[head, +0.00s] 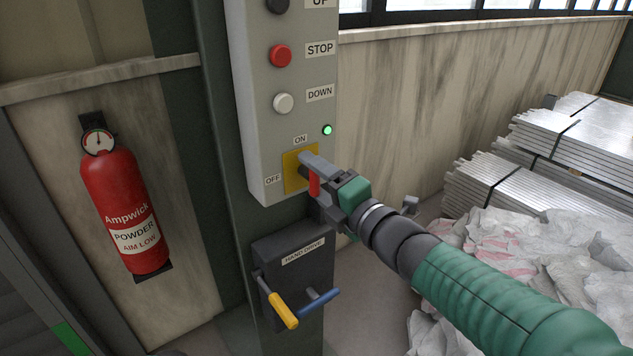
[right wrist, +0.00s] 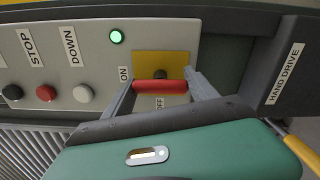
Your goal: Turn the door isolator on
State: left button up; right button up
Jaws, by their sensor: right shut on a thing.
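The door isolator is a red handle (head: 314,184) on a yellow plate (head: 291,171), low on the grey control box (head: 253,110). ON is labelled above it and OFF to its left. The handle stands upright, in line with ON; a green lamp (head: 327,130) near it is lit. My right gripper (head: 317,176) is shut on the handle, partly hiding it and the plate. In the right wrist view the red handle (right wrist: 160,86) lies between the fingers (right wrist: 163,95), one at each end. My left gripper is not in view.
Above are a white DOWN button (head: 283,103) and a red STOP button (head: 280,55). Below is a HAND DRIVE box (head: 290,255) with yellow (head: 284,310) and blue handles. A fire extinguisher (head: 125,205) hangs left; stacked metal sheets (head: 570,150) and crumpled sheeting lie right.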

jog(key=shift+f, duration=0.3)
jog(key=o, duration=1.1)
jog(key=shift+o, duration=1.2)
jog(key=shift+a+r, duration=0.1)
jog(key=p+v, duration=0.5)
jog(key=v, duration=1.1)
jog(key=shift+s+d, duration=0.25)
jog(key=shift+s, duration=0.1)
